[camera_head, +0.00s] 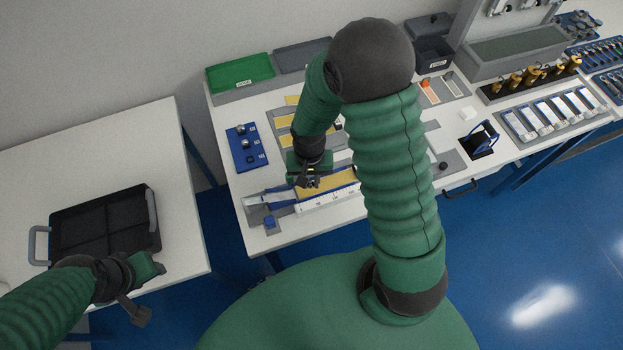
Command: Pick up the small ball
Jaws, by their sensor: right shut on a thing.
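A blue ball stand (247,148) with labelled seats is at the left of the middle table. Two balls show on it, a dark one (240,129) at the far seat and a silvery one (246,143) at the middle seat. No ball can be made out at the near seat. My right gripper (311,184) points down over the blue-edged ramp device (330,185), right of the stand. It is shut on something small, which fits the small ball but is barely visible. My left gripper (152,292) is open and empty, by the near edge of the left table.
A black tray (105,228) with grey handles lies on the left table (90,140). A green tray (240,73) and grey bins are at the back. Racks of samples (550,110) stand at the right. My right arm hides the table's middle.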

